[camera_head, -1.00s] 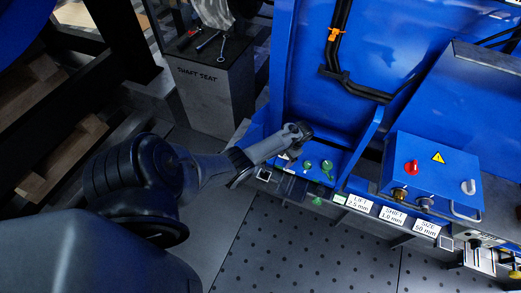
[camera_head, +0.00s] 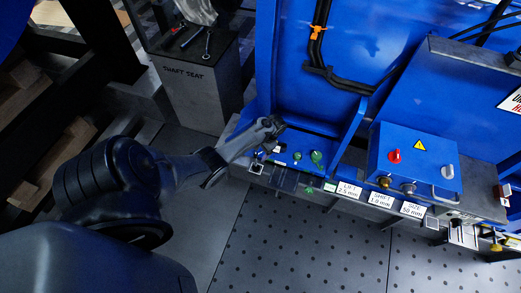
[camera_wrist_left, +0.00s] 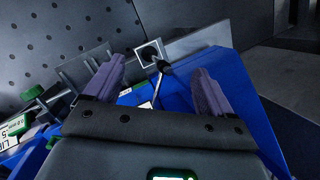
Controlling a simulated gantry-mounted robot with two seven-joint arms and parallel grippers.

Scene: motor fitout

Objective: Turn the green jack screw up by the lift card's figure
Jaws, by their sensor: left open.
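My left gripper (camera_head: 274,124) is over the left end of the blue ledge, left of the green parts. In the left wrist view its two fingers (camera_wrist_left: 155,88) are apart, with a thin metal rod with a dark tip (camera_wrist_left: 162,70) showing between them. I cannot tell whether they touch it. A green knob (camera_head: 316,157) and a smaller green one (camera_head: 297,156) stand on the ledge; a green piece (camera_head: 309,190) is at its front edge. I cannot tell which is the jack screw. Green parts also show in the left wrist view (camera_wrist_left: 32,93). The lift card (camera_head: 348,189) reads 2.5 mm.
Shift (camera_head: 381,199) and size (camera_head: 412,209) cards sit right of the lift card. A blue box (camera_head: 420,150) with a red knob stands behind them. A shaft seat block (camera_head: 205,95) with tools on top is at the back left. The perforated floor plate (camera_head: 300,245) is clear.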

